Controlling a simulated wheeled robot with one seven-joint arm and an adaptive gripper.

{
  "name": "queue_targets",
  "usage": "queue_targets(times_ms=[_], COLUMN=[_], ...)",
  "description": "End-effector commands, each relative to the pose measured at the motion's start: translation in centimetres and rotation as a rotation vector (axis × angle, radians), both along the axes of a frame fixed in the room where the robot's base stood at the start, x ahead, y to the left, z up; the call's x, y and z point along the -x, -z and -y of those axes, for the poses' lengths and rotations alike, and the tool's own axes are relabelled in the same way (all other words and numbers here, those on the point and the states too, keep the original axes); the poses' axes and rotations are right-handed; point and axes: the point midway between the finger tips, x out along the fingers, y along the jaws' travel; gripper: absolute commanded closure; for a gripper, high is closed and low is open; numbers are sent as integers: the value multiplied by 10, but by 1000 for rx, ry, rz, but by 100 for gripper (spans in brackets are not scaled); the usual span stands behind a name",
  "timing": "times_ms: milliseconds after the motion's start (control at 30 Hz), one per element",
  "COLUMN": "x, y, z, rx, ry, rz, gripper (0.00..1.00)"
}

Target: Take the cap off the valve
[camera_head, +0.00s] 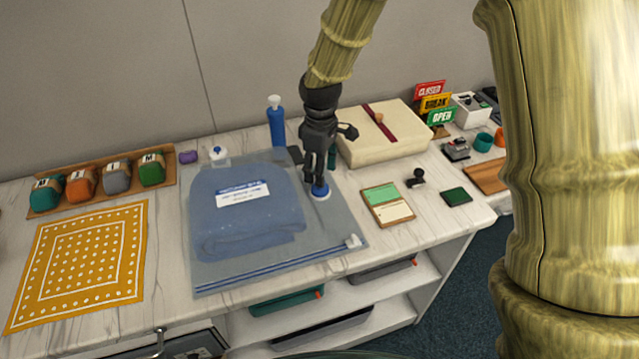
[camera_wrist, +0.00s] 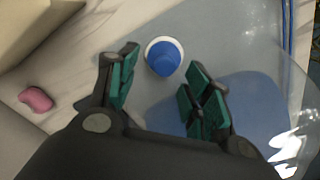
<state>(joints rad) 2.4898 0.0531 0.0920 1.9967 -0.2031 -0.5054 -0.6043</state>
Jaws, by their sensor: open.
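A clear storage bag (camera_head: 330,235) with folded blue fabric (camera_head: 235,215) inside lies flat on the counter. A blue cap (camera_head: 320,190) sits on the white round valve at the bag's right side. In the wrist view the cap (camera_wrist: 163,57) shows between and just beyond my fingertips, with the white valve ring around it. My gripper (camera_head: 318,174) points down over the cap, open and empty. Its green-padded fingers (camera_wrist: 162,66) stand on either side of the cap in the wrist view. The head view cannot show whether they touch it.
A blue bottle-shaped pump (camera_head: 276,125) stands behind the bag. A cream box (camera_head: 385,137) is behind and right of my gripper. A green-and-cream pad (camera_head: 388,204) and a black stamp (camera_head: 415,177) lie to the right. A yellow cloth (camera_head: 80,262) lies at left.

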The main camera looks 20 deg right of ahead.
Motion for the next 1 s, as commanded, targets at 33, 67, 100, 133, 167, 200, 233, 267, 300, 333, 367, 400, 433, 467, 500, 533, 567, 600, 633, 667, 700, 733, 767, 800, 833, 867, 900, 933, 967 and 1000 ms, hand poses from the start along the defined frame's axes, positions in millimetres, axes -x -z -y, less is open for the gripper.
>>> queue_targets(times_ms=[33,67,100,133,167,200,233,267,300,333,367,400,433,467,500,533,567,600,633,667,700,733,767,800,833,867,900,933,967,1000], x=[2,3,3,4,3,3,3,3,3,3,3,3,3,3,3,3,3,3,3,3,3,3,3,3,3,3,3,3,3,3], y=[5,9,15,18,22,27,30,32,35,36,38,39,39,40,40,40,40,40,40,40,40,40,40,40,40,40,40,40,40,40], z=[-1,-1,-2,-2,-3,-3,-3,-3,-3,-3,-3,-3,-3,-2,-2,-2,-3,-3,-3,-3,-3,-3,-3,-3,-3,-3,-3,-3,-3,-3], rx=[1,2,1,2,1,1,1,1,1,0,0,0,0,0,1,1,1,1,1,1,0,0,0,0,0,0,0,0,0,1], ry=[-1,-1,-1,-2,-2,-2,-2,-2,-2,-2,-2,-2,-2,-2,-2,-2,-2,-2,-2,-2,-2,-2,-2,-1,-1,-2,-1,-1,-1,-1], rz=[-4,-4,-5,-4,-4,-4,-4,-4,-2,-1,-1,-1,-1,-1,-1,-1,-1,-1,-1,-1,-1,-1,-1,-1,-1,-1,-1,-1,-1,-1], gripper=[50,50,50,50,50,50,50,50,50,50,50,50,50,50,50,50,50,50,50,52,59,65,70,78,83,89,90,91,91,91])
